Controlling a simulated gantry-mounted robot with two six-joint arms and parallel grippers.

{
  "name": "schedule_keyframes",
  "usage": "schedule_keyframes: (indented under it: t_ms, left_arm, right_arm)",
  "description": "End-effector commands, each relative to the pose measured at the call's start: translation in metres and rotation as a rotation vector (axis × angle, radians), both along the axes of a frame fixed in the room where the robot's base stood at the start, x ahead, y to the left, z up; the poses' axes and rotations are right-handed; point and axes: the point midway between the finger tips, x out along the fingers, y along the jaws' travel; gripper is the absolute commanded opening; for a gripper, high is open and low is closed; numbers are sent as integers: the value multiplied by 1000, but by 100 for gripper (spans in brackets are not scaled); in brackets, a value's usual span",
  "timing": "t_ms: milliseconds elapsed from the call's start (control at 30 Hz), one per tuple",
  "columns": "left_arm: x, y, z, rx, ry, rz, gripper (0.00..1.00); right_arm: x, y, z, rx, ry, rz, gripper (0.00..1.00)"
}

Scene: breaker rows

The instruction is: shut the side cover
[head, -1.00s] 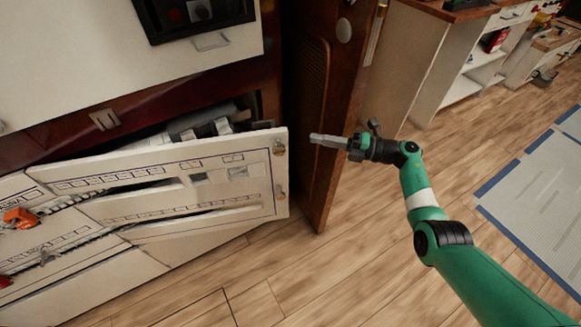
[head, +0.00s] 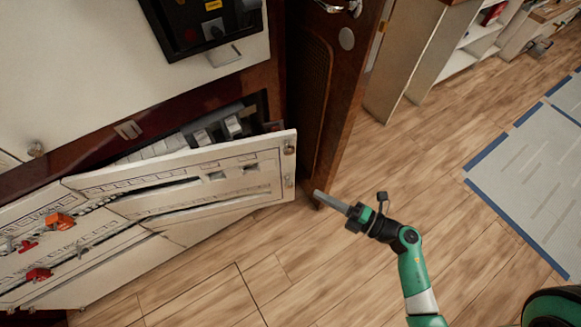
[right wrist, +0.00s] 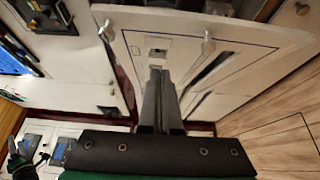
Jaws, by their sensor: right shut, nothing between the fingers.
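The side cover (head: 228,194) is a cream panel with slots, blue lines and printed labels. In the head view it stands ajar, tilted out from the cabinet, with breakers (head: 205,132) showing in the gap behind its upper edge. Round fasteners sit at its right end. My right gripper (head: 320,196) is shut and empty, just right of and below the cover's right end, apparently apart from it. In the right wrist view the shut fingers (right wrist: 160,90) point toward the cover (right wrist: 225,62), which fills the upper middle.
A dark wooden door (head: 335,95) stands right of the opening. Above the cover is a cream panel with a black switch box (head: 208,30). Red and orange switches (head: 60,222) sit at the lower left. Wooden floor (head: 400,190) is open to the right, with a blue-edged mat (head: 530,165).

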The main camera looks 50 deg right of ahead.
Motion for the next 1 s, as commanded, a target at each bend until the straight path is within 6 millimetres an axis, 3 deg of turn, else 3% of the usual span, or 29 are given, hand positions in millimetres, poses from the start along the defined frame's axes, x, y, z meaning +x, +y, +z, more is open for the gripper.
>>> schedule_keyframes:
  t_ms: [433, 500, 700, 1000]
  left_arm:
    - [0, 0, -18, 0, 0, 0, 55]
    - [0, 0, -22, 0, 0, 0, 55]
    - [0, 0, -27, 0, 0, 0, 55]
    - [0, 0, -27, 0, 0, 0, 55]
  right_arm:
    - [91, 21, -1, -1, -3, 6, 0]
    - [101, 9, -1, -1, -5, 0, 0]
    - [118, -2, -1, 0, -2, 0, 0]
    - [120, -4, 0, 0, -1, 1, 0]
